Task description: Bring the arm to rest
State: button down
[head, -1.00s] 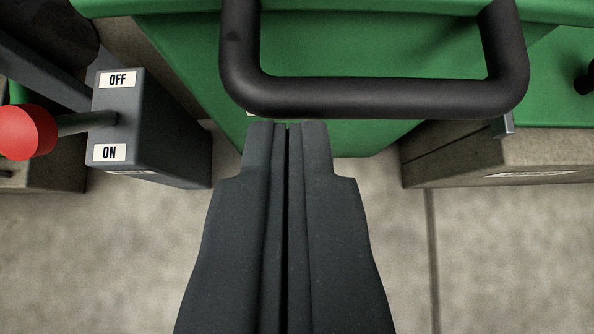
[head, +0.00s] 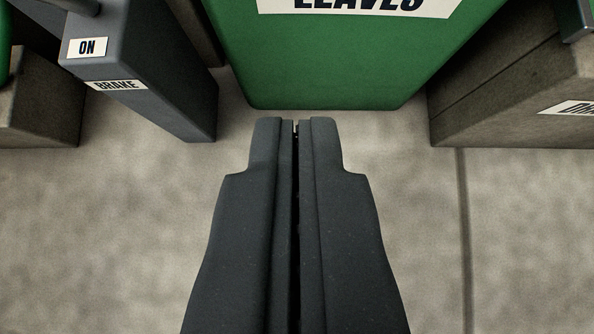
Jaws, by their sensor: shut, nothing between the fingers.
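My gripper (head: 295,125) is shut and empty, with its two dark fingers side by side in the middle of the head view. Its tips point up the picture, just below the bottom edge of a green bin (head: 340,65) in the image. The bin bears a white label (head: 355,5) reading "LEAVES", cut off by the top of the frame. No contact between fingertips and bin shows.
A grey brake box (head: 165,75) with "ON" and "BRAKE" labels stands at upper left. A brownish block (head: 510,85) with a partly seen label stands at right. Bare concrete floor (head: 110,230) with a dark seam lies below and around.

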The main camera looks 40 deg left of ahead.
jog(key=w+d+r+h, duration=0.2)
jog(key=d+r, duration=0.4)
jog(key=r, duration=0.4)
jog(key=w+d+r+h, duration=0.2)
jog(key=d+r, duration=0.4)
jog(key=r, duration=0.4)
notch_tip(320, 180, up, 30)
jog(key=w+a+m+t+h, duration=0.1)
jog(key=w+a+m+h, duration=0.1)
jog(key=a+m+h, duration=0.1)
jog(key=s+a+r+m+t+h, duration=0.15)
jog(key=s+a+r, duration=0.35)
jog(key=r, duration=0.9)
jog(key=s+a+r+m+t, duration=0.15)
jog(key=s+a+r, duration=0.25)
jog(key=r, duration=0.9)
jog(key=s+a+r+m+t+y, duration=0.15)
jog(key=s+a+r, duration=0.35)
jog(key=s+r, duration=0.65)
jog(key=s+a+r+m+t, duration=0.1)
jog(key=s+a+r+t, duration=0.3)
jog(key=s+r, duration=0.7)
notch_tip(320, 180, up, 14)
jog(key=p, duration=1.5)
jog(key=shift+a+g, duration=0.25)
jog(key=shift+g, duration=0.2)
